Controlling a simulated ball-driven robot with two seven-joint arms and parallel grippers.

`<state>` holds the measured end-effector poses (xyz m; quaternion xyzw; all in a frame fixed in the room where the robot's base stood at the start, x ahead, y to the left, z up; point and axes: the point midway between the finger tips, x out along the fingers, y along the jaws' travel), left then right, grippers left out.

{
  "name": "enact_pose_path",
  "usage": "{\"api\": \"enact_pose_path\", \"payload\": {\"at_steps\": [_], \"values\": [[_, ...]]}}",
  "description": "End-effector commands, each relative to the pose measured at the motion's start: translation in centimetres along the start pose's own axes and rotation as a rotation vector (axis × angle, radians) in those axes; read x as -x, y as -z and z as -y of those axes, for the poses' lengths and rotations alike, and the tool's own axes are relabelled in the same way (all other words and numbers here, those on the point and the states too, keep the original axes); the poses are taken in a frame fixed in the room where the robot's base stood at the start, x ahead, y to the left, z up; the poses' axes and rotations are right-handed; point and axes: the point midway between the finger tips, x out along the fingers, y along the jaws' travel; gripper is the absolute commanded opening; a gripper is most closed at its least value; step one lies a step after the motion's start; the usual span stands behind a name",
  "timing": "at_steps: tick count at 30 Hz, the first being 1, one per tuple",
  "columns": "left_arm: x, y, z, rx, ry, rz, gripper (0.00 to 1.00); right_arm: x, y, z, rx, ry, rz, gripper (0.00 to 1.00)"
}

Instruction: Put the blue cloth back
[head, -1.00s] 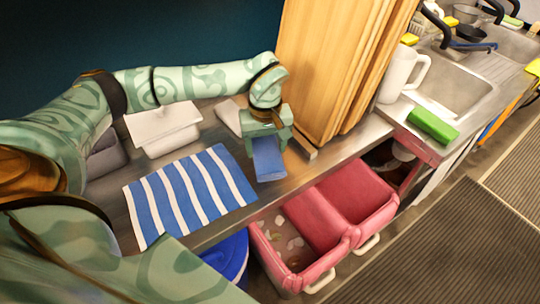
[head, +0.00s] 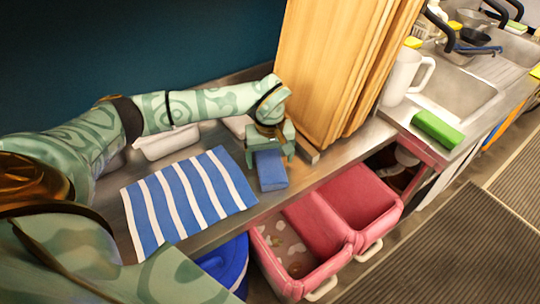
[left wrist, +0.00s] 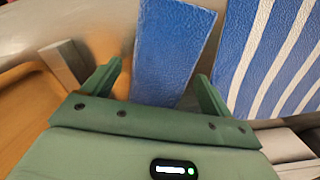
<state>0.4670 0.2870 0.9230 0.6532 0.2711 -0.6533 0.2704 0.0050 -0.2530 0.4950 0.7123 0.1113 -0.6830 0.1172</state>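The plain blue cloth (head: 271,173) is a small folded block on the metal counter, near the front edge, just right of the striped cloth. My left gripper (head: 271,153) is over its back end, with one finger on each side. In the left wrist view, the cloth (left wrist: 172,50) shows between and beyond the spread fingers of the left gripper (left wrist: 155,85). Gaps show beside the cloth, so the gripper looks open. The cloth's back end is partly hidden by the gripper. My right gripper is not in view.
A blue-and-white striped cloth (head: 188,198) lies flat to the left. Wooden boards (head: 335,70) stand close on the right. A white container (head: 165,143) is behind. Pink bins (head: 318,225) and a blue bucket (head: 225,265) are below the counter edge.

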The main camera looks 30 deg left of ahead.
Motion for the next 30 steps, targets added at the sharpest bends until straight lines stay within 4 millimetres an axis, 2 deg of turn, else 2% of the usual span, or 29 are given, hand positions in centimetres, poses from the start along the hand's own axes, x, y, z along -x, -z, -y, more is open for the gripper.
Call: {"api": "enact_pose_path", "payload": {"at_steps": [7,10,14,21,25,30], "values": [[0.1,0.0,0.0,0.0,0.0,0.0,0.85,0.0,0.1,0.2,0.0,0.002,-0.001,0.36],[0.9,0.1,0.0,-0.001,-0.002,-0.003,0.85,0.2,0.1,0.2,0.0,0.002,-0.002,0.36],[3.5,0.1,0.0,0.001,-0.003,-0.005,0.85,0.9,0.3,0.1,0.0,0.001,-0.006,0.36],[9.2,0.1,-0.1,0.0,-0.005,-0.006,0.85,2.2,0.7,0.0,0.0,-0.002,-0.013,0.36],[11.2,0.1,0.0,0.001,-0.003,-0.004,0.85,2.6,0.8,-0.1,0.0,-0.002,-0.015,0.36],[12.3,0.0,0.0,0.0,-0.001,-0.001,0.85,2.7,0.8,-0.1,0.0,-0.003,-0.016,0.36]]}}
